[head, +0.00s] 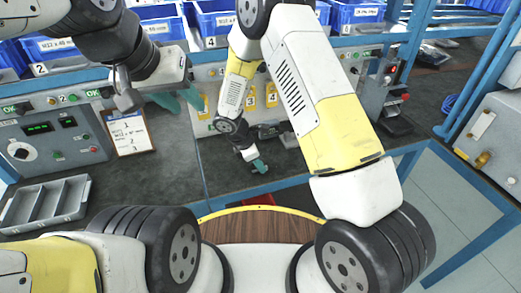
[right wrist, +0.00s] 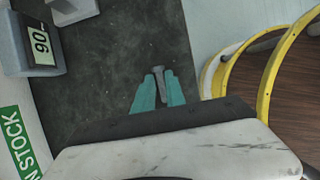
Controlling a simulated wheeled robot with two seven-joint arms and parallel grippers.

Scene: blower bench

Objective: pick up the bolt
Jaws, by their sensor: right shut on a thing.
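A grey metal bolt (right wrist: 161,84) shows in the right wrist view, its head past the fingertips and its shank between the two teal fingers. My right gripper (right wrist: 160,90) is shut on it, over the dark bench mat (right wrist: 120,40). In the head view my right gripper (head: 260,166) is low over the bench middle; the bolt is too small to tell there. My left gripper (head: 180,99) is empty, its teal fingers apart, in front of the blue bins at the left.
Blue bins (head: 213,20) line the back. A grey divided tray (head: 45,204) lies at the left. A control box (head: 52,138) and a clipboard (head: 128,132) stand at the left rear. A blue frame rail (head: 405,150) edges the bench. The dark mat near my right gripper is mostly clear.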

